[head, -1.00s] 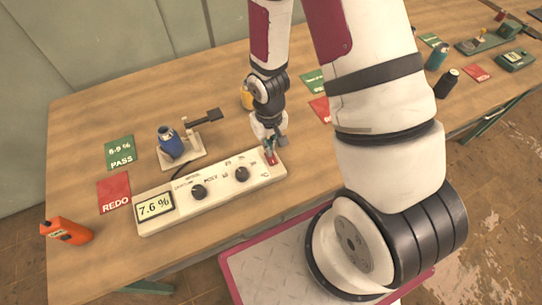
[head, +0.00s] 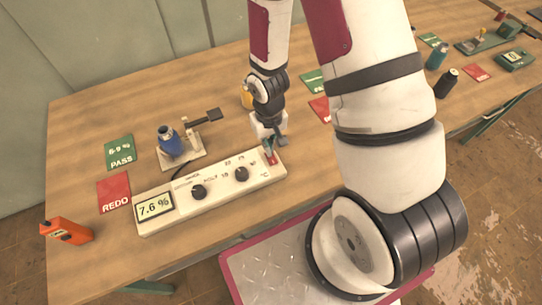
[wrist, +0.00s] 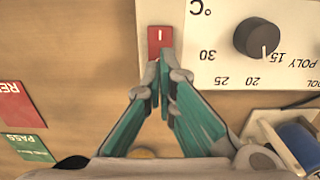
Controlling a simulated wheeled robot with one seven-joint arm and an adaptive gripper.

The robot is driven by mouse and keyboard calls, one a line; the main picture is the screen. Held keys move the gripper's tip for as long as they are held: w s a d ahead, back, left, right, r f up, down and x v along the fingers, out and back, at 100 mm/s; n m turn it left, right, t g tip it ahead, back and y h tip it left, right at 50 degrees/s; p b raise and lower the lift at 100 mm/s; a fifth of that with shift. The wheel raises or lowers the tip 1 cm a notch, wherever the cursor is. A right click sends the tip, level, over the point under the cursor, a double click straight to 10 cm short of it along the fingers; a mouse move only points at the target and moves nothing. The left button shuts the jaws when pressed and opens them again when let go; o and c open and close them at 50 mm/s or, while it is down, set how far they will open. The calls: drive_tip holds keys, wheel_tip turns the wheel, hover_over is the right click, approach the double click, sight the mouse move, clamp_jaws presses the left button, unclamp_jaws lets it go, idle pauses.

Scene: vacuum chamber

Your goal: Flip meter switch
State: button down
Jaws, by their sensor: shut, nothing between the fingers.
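The meter (head: 215,193) is a long white box on the wooden table, with a display reading 7.6 % (head: 154,207) at its left end and two black knobs. Its red switch (head: 271,157) is at the right end; in the wrist view the switch (wrist: 160,40) shows a white line mark on its face. My gripper (head: 270,146) is over that right end, pointing down. In the wrist view its green fingers (wrist: 161,75) are together and empty, with the tips at the near edge of the switch. I cannot tell whether they touch it. The fingers hide the switch's near edge.
A blue container (head: 171,141) sits on a small white stand behind the meter. A green PASS card (head: 120,151) and a red REDO card (head: 114,192) lie to the left. An orange device (head: 66,231) is at the table's left edge. More cards and devices are at the right.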

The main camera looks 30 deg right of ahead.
drive_tip(key=shift+f+b, duration=0.35)
drive_tip(key=shift+f, duration=0.7)
idle(0.6)
drive_tip(key=shift+r, duration=0.1)
drive_tip(key=shift+r+p, duration=1.55)
drive_tip(key=shift+r, duration=1.85)
